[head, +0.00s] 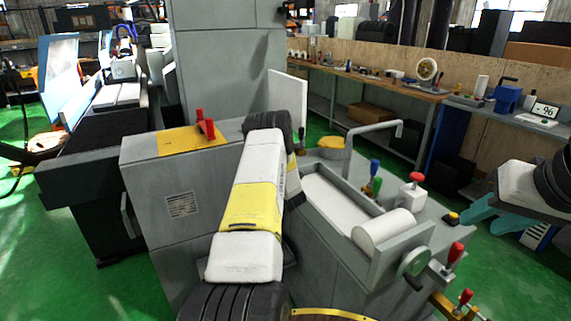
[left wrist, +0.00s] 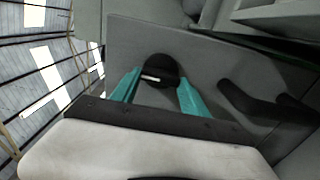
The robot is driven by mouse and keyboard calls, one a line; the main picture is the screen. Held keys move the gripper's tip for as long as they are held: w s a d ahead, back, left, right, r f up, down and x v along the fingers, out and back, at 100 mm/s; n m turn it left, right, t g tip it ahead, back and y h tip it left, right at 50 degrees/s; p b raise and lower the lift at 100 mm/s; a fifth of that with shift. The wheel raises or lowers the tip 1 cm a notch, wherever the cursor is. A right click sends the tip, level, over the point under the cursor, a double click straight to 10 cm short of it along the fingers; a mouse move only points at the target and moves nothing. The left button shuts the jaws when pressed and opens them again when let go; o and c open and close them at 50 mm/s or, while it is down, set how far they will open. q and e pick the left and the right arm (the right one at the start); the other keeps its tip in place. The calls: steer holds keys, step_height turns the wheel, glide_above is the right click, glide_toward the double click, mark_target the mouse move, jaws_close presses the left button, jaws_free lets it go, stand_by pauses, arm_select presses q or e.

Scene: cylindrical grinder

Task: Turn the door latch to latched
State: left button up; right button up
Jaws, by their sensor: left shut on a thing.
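The door latch (left wrist: 160,68) is a round black knob with a short white mark, on a grey panel in the left wrist view. The white mark lies nearly level in that picture. My left gripper (left wrist: 160,80) has its teal fingers on either side of the knob and is shut on it. In the head view my left arm covers the latch and the left gripper. My right gripper (head: 487,215) is at the right edge of the head view, with teal fingers apart and nothing between them, away from the latch.
The grey grinder (head: 190,235) fills the middle, with a red lever (head: 204,124) on top. A grey handwheel (head: 414,262) and red-knobbed levers stand at its right. A black handle (left wrist: 250,103) lies right of the latch. A workbench (head: 350,73) runs behind.

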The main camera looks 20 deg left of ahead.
stand_by(0.5)
arm_select(q)
steer(key=o, duration=1.4)
steer(key=shift+c, duration=0.2)
steer(key=v, duration=0.8)
steer(key=shift+a, duration=0.1)
